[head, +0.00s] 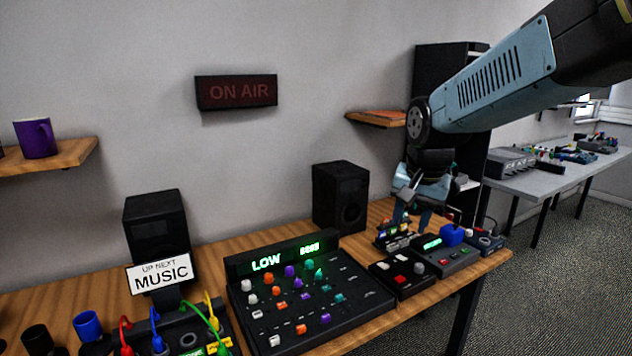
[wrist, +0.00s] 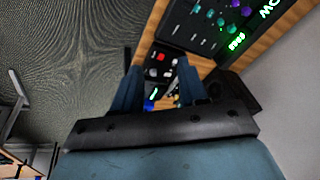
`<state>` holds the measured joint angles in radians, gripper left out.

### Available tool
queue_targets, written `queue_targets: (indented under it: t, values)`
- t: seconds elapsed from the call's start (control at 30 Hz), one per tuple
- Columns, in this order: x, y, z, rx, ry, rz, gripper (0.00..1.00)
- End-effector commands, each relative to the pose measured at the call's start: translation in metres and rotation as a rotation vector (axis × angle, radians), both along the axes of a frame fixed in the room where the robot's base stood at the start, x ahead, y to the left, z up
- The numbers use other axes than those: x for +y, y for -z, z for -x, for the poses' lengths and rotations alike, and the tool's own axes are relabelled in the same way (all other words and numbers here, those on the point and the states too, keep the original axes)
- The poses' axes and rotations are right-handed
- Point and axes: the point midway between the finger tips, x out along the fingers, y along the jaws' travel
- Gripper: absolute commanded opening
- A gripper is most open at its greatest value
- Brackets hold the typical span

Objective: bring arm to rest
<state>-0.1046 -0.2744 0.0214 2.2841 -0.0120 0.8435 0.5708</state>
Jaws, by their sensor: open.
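My gripper (head: 412,215) hangs from my arm over the right end of the wooden table (head: 480,270), fingers pointing down. In the wrist view my gripper (wrist: 158,85) shows two blue fingers spread apart with nothing held between them. Below and between them is a black box with red and white buttons (wrist: 160,62). In the head view that button box (head: 402,274) sits just in front of my gripper. A small box with coloured parts (head: 393,236) lies right under the fingers; whether they touch it I cannot tell.
A mixing console (head: 310,295) fills the table's middle. Black speakers stand at the left (head: 157,230) and centre (head: 341,197). A device with a blue knob (head: 451,237) is right of my gripper. Coloured cables (head: 205,320) are at front left. A grey table (head: 550,180) stands behind at right.

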Motion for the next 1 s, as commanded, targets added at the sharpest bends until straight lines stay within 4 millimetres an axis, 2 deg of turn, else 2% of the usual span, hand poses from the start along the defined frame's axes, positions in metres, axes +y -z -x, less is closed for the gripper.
queue_targets:
  t: [0.03, 0.3, 0.6, 0.8, 1.0]
  values:
    - [-0.006, -0.007, 0.013, -0.021, -0.025, 0.008, 0.43]
    - [-0.028, -0.027, 0.073, -0.105, -0.188, 0.074, 0.43]
    - [-0.043, -0.032, 0.132, -0.183, -0.348, 0.157, 0.43]
    - [-0.047, -0.031, 0.148, -0.204, -0.396, 0.184, 0.43]
    - [-0.047, -0.031, 0.149, -0.205, -0.402, 0.188, 0.43]
